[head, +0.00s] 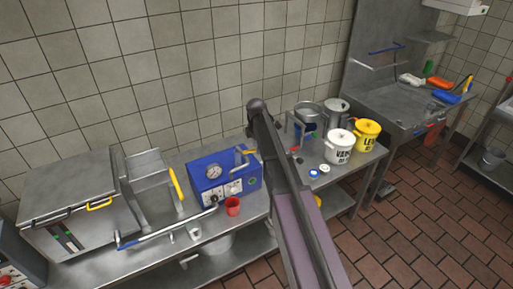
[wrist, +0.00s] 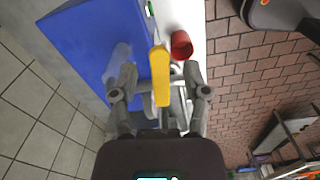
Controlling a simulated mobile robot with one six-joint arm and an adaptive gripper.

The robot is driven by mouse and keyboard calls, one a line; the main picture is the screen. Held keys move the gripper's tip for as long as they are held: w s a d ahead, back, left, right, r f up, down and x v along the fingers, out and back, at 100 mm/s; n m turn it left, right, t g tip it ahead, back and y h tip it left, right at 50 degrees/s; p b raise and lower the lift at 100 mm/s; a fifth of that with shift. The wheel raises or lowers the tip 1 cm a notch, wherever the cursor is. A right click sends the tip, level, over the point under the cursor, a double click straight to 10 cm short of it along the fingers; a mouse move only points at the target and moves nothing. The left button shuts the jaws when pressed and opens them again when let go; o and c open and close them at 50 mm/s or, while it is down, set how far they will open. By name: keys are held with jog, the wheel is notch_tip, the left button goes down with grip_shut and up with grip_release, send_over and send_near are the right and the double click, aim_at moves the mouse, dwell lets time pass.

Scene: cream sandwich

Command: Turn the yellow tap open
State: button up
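The yellow tap handle (head: 245,151) sits on top of the blue machine (head: 208,175), near its right end, above a grey metal pipe. In the wrist view the yellow tap handle (wrist: 159,72) is a long flat lever, lying between the fingers in the picture. My gripper (wrist: 160,72) is open, with a finger on each side of the lever and visible gaps. I cannot tell whether the lever is at fingertip depth. The blue machine's top (wrist: 95,45) is left of it. In the head view my arm hides the gripper.
A red cup (head: 232,206) stands before the blue machine; the wrist view shows this red cup (wrist: 181,45) close beyond the lever. The fryer (head: 80,200) at left has other yellow handles. Pots and a yellow bucket (head: 367,134) stand right of my arm.

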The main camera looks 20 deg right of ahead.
grip_shut()
jog(key=shift+s, duration=0.15)
jog(key=shift+s+a+m, duration=0.5)
jog(key=shift+s+m, duration=0.25)
jog(key=shift+m, duration=1.55)
jog(key=shift+s+a+m, duration=0.55)
jog(key=shift+s+m, duration=0.25)
jog(key=shift+m, duration=1.5)
jog(key=shift+s+a+m, duration=0.5)
jog(key=shift+s+m, duration=0.25)
jog(key=shift+m, duration=1.55)
